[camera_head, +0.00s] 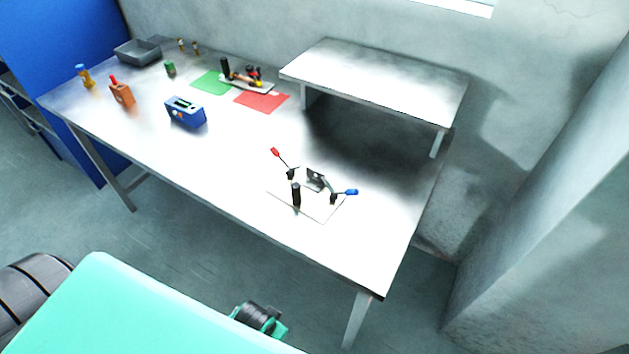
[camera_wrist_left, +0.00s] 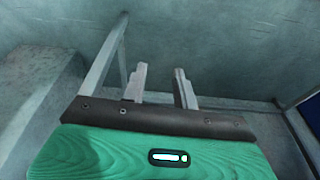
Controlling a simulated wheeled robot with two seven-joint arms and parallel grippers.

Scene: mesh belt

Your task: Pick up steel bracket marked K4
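A small grey metal bracket (camera_head: 316,178) sits on a white plate (camera_head: 321,213) near the right front part of the table, in the head view. Any K4 mark on it is too small to read. Levers with a red handle (camera_head: 275,152) and a blue handle (camera_head: 351,192) stand around it, with a black upright post (camera_head: 296,195). My left gripper (camera_wrist_left: 160,86) shows in the left wrist view with its fingers apart and nothing between them. It faces the floor and wall, away from the bracket.
The metal table (camera_head: 230,155) also carries a blue box (camera_head: 185,111), an orange item (camera_head: 121,94), a grey bin (camera_head: 137,52), and green (camera_head: 211,82) and red (camera_head: 262,102) mats. A raised shelf (camera_head: 380,78) stands at the back right. The table's front middle is clear.

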